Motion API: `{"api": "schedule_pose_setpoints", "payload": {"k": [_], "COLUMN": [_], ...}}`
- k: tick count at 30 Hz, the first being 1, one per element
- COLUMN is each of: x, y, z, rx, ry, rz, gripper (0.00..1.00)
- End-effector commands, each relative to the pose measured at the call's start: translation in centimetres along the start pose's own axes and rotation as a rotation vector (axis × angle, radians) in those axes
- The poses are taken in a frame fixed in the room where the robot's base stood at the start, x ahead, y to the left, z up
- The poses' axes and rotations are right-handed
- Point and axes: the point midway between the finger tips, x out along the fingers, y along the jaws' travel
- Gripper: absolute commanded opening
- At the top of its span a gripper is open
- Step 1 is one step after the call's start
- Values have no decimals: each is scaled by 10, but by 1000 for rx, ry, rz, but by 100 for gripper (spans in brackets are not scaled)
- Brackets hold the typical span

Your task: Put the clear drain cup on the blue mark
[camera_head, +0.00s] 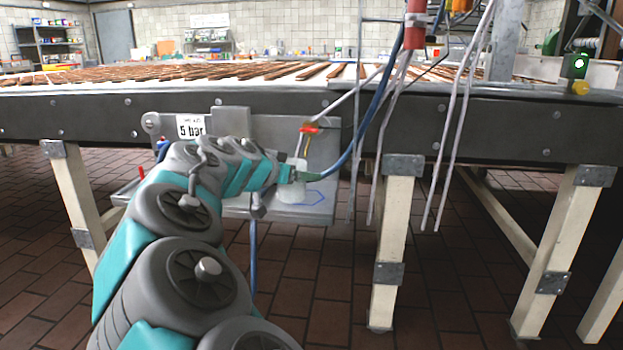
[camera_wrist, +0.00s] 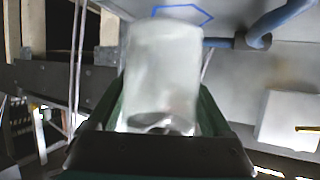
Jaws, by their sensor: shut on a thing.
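The clear drain cup (camera_head: 289,191) looks whitish and translucent. It is in my gripper (camera_head: 292,174), low over the grey metal shelf (camera_head: 277,211). In the wrist view the cup (camera_wrist: 164,65) fills the space between the green fingers of my gripper (camera_wrist: 164,105), which is shut on it. The blue mark (camera_head: 318,198), a hexagon outline, is on the shelf just right of the cup. In the wrist view the blue mark (camera_wrist: 207,15) shows beyond the cup's far end, partly hidden by it. I cannot tell whether the cup touches the shelf.
A "5 bar" sign (camera_head: 191,126) is on the panel behind. White cables (camera_head: 455,130) hang further right. The conveyor frame (camera_head: 480,125) runs above.

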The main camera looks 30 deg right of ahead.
Motion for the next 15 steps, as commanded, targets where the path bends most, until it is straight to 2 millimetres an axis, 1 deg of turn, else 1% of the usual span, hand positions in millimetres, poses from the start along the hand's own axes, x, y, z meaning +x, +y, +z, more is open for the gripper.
{"api": "schedule_pose_setpoints", "payload": {"k": [1,6,12,15], "x": [13,51,84,92], "y": [-4,-12,-22,-25], "z": [-3,-14,-24,-28], "rx": [1,1,0,0], "ry": [-4,-4,-3,0], "rz": [1,0,-2,-5], "gripper": [28,28,28,28]}}
